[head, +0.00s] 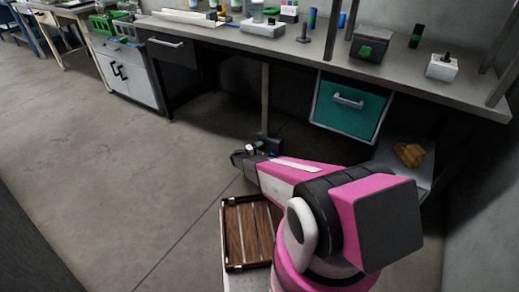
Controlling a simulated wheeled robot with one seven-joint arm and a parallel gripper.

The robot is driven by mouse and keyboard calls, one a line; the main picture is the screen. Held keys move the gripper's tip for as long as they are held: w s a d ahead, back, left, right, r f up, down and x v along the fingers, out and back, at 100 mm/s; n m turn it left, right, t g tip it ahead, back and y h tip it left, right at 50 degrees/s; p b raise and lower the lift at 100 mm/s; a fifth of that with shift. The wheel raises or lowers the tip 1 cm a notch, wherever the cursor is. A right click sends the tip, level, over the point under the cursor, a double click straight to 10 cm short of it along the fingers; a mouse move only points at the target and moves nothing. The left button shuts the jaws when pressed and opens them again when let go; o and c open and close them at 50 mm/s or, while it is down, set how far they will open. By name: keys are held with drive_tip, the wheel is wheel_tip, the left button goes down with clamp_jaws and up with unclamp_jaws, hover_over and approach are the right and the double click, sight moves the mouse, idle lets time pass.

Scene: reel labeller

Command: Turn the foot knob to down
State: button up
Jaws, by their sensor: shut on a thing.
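A thin grey post (264,95) comes down under the workbench to a small dark bluish foot (272,142) near the floor. The foot knob is there, but my gripper and wrist hide most of it, so I cannot read its setting. My gripper (258,146) is at the end of my pink arm, low at the foot of the post. It looks shut on the knob, though the fingertips are small and partly hidden.
The workbench (225,32) runs above, with small items on top. A teal drawer (347,108) hangs right of the post, and a dark drawer (170,52) is at left. A brown slatted crate (248,234) stands close by my arm. The floor (110,185) at left is clear.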

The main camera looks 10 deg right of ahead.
drive_tip(key=shift+f+n+t+h, duration=0.1)
drive_tip(key=shift+n+t+h, duration=0.35)
drive_tip(key=shift+n, duration=1.45)
drive_tip(key=o, duration=0.9)
drive_tip(key=v, duration=1.1)
